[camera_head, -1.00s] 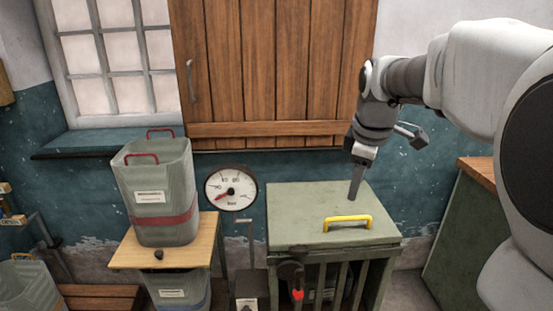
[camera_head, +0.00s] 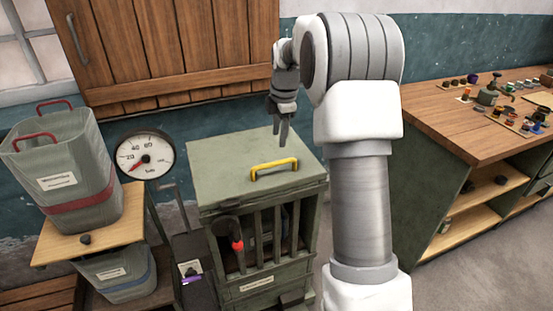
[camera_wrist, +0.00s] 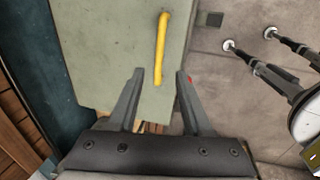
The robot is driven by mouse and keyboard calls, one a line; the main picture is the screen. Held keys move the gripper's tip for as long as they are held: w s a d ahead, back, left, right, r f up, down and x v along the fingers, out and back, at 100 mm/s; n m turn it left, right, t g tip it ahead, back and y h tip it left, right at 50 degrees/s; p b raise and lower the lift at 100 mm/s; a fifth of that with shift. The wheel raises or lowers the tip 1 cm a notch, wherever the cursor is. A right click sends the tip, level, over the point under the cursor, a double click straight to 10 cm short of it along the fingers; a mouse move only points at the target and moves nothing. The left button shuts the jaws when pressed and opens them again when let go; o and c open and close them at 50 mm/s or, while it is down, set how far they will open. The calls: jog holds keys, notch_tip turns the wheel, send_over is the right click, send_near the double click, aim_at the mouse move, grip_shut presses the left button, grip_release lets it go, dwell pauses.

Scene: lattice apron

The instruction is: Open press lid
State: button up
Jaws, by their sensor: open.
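The press is a green box with a barred front. Its flat green lid (camera_head: 225,167) is down, and a yellow bar handle (camera_head: 274,168) sits near the lid's front edge. My gripper (camera_head: 283,143) is open and empty, pointing down over the lid, behind the handle in the head view. In the wrist view the handle (camera_wrist: 161,45) runs lengthwise, its lower end showing between the open fingertips (camera_wrist: 160,73). The fingers look apart from the handle; the exact height gap is hard to tell.
A dark lever with a red mark (camera_head: 238,243) is on the press front. A round gauge (camera_head: 146,156) stands left of it, beside a grey bin (camera_head: 62,170) on a wooden stand. A wooden workbench (camera_head: 450,125) with small parts is at right. A wooden shutter (camera_head: 165,50) hangs behind.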

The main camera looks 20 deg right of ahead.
aim_at(277, 163)
jog(key=f, duration=0.3)
jog(key=w+f, duration=0.1)
jog(key=f, duration=0.3)
jog(key=w+f, duration=0.1)
jog(key=f, duration=0.2)
jog(key=shift+f, duration=0.25)
grip_shut()
dwell(0.9)
